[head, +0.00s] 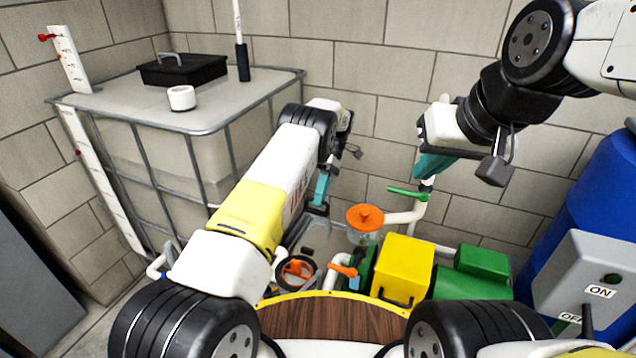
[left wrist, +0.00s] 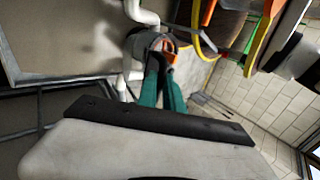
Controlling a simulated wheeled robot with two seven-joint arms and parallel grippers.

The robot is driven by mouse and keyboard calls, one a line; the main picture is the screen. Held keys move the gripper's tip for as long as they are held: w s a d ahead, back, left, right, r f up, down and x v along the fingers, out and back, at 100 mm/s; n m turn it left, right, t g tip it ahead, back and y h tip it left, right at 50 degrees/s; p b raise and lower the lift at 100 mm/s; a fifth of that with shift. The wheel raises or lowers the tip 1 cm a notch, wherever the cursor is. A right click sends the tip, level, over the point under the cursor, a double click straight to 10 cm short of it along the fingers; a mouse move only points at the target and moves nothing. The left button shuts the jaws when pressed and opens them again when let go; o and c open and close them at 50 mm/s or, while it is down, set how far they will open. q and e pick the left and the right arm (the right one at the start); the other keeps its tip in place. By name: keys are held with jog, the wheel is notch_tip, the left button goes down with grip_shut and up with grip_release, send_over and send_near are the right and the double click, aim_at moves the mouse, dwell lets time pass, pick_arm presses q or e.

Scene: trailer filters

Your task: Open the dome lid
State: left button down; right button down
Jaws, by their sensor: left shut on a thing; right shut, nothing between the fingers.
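My left gripper (head: 320,195) has its teal fingers pointing down above the pump area. It is shut on a greyish part that looks like the dome lid (head: 313,234), tilted up beside a round opening (head: 296,270) with an orange part inside; the exact grip is hard to make out. In the left wrist view the teal fingers (left wrist: 160,68) come together beside an orange and white round part (left wrist: 168,46). My right gripper (head: 426,172) is shut and empty, just above a green valve handle (head: 407,194).
An orange-capped clear container (head: 365,218) stands right of the opening. An orange valve handle (head: 343,270), a yellow box (head: 402,268) and a green motor (head: 482,272) are nearby. A caged white tank (head: 160,150) stands left, a blue barrel (head: 600,200) and a switch box (head: 585,275) right.

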pick_arm(q)
jog(key=shift+w+f, duration=0.25)
jog(key=shift+f, duration=0.15)
jog(key=shift+w+d+r, duration=0.1)
jog(key=shift+r, duration=0.05)
jog(key=c, duration=1.5)
grip_release()
jog(key=shift+w, duration=0.15)
